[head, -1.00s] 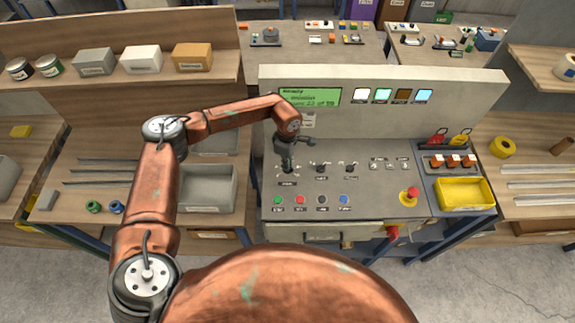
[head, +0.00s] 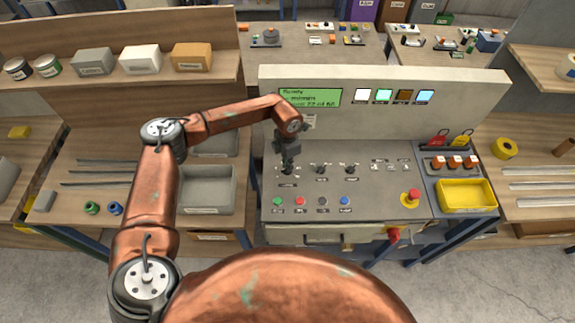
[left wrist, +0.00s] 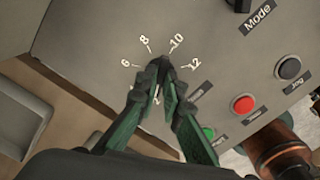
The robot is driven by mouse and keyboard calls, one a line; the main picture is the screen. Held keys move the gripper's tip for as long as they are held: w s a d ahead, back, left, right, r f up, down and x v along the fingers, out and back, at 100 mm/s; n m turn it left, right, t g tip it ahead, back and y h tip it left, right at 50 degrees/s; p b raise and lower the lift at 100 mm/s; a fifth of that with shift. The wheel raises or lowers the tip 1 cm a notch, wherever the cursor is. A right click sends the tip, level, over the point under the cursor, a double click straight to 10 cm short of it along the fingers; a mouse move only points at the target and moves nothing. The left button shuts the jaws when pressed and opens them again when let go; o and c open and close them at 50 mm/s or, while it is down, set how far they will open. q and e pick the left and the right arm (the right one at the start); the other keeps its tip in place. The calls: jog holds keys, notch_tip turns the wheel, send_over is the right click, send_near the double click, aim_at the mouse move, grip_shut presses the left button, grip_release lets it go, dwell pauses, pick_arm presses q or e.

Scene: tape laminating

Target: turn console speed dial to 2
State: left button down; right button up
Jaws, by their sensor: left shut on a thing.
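The console (head: 380,215) stands in front of me with a row of dark knobs on its sloped panel. The speed dial (left wrist: 165,63) is the leftmost knob, with a printed scale around it. In the left wrist view the marks 6, 8, 10 and 12 show; lower marks are mostly hidden behind the fingers. My left gripper (head: 288,165) points down at this dial, and its green-backed fingers (left wrist: 164,82) are shut on it. The fingers hide most of the dial, so I cannot tell its setting. My right gripper is not in view.
Two other knobs (head: 321,168) (head: 351,169) stand right of the dial. Green, red (head: 300,201), dark and blue buttons line the panel front. A red emergency stop (head: 411,195) and yellow tray (head: 467,208) are farther right. A lit screen (head: 310,98) is above.

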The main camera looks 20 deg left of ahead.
pick_arm(q)
jog(key=shift+n, duration=0.8)
jog(key=c, duration=2.1)
grip_release()
notch_tip(320, 180, up, 12)
jog(key=shift+f, duration=0.1)
